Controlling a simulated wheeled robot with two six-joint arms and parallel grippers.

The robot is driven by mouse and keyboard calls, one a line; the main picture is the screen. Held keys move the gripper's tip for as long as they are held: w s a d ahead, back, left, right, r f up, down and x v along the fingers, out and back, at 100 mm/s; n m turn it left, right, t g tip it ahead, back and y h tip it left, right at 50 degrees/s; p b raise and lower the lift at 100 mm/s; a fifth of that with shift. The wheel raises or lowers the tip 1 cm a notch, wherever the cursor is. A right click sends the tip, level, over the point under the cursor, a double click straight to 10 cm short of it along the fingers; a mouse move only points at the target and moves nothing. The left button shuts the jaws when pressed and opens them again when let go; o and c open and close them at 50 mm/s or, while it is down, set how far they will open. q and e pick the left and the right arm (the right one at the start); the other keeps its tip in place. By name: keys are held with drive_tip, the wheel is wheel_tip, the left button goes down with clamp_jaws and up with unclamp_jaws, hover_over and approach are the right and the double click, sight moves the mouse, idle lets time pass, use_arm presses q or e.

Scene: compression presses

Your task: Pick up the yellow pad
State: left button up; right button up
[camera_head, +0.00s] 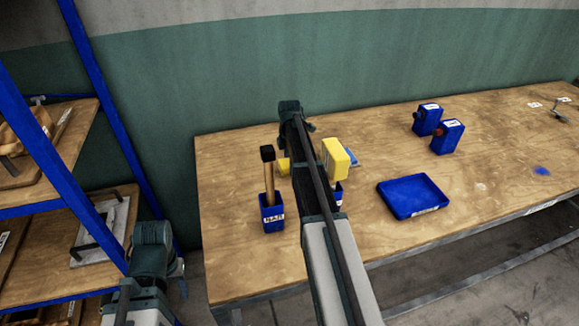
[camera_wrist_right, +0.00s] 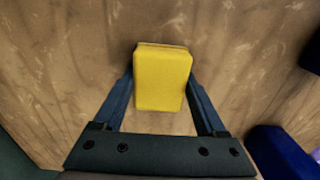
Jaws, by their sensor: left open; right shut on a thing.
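In the right wrist view, a yellow pad (camera_wrist_right: 162,80) lies between the two blue fingers of my right gripper (camera_wrist_right: 160,76), shut on its sides. Wood shows behind it. In the head view, my right arm hides that gripper. A yellow block (camera_head: 336,158) shows just right of the arm. A smaller yellow piece (camera_head: 283,166) shows just left of it. I cannot tell from the head view which of them is held. My left arm shows at the lower left, beside the shelf, with its gripper fingers hidden.
On the workbench (camera_head: 235,170), a blue holder (camera_head: 272,212) with a hammer (camera_head: 268,165) stands left of my right arm. A blue tray (camera_head: 412,196) and two blue boxes (camera_head: 447,137) (camera_head: 427,118) stand to the right. A blue-framed shelf (camera_head: 110,120) is at the left.

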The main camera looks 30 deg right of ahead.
drive_tip(key=shift+r, duration=0.1)
wheel_tip(320, 180, up, 10)
drive_tip(key=p, duration=1)
drive_tip(key=o, duration=0.8)
drive_tip(key=c, duration=0.6)
drive_tip(key=shift+o, duration=0.2)
